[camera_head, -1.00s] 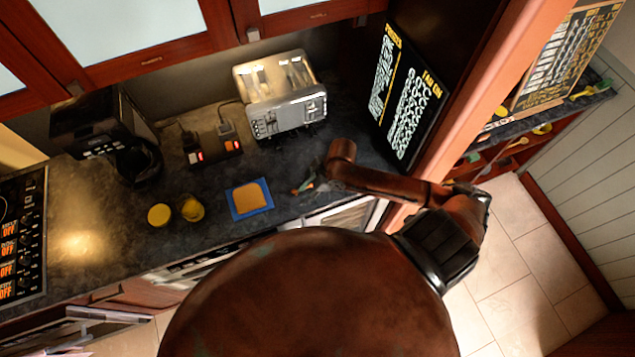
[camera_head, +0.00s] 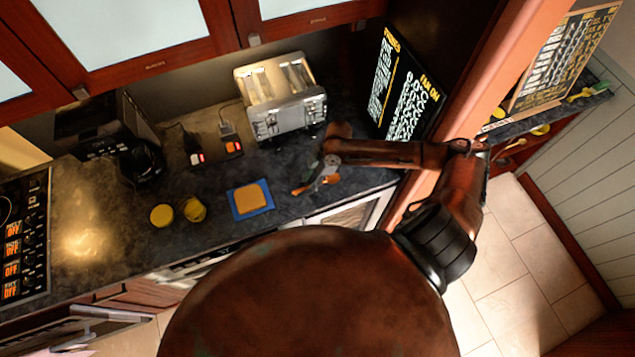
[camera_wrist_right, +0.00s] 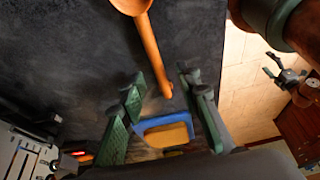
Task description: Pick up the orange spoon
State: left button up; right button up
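The orange spoon (camera_head: 301,190) lies on the dark countertop, to the right of the bread slice, partly covered by my right gripper (camera_head: 323,176). In the right wrist view the spoon (camera_wrist_right: 147,45) shows its bowl at the top edge and its handle running down. The handle's end lies between the two green fingers of my right gripper (camera_wrist_right: 162,78) in the picture, with gaps on both sides. This gripper is open and holds nothing. The height between fingers and spoon is hard to judge.
A bread slice on a blue square (camera_head: 236,208) and two yellow round items (camera_head: 161,215) lie left of the spoon. A silver toaster (camera_head: 282,97) stands behind. A black menu board (camera_head: 403,90) stands at the right. The counter's front edge is close to the spoon.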

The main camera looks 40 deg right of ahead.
jog(key=shift+a+f, duration=0.2)
jog(key=shift+f, duration=0.4)
jog(key=shift+f, duration=0.1)
jog(key=shift+c, duration=0.5)
grip_shut()
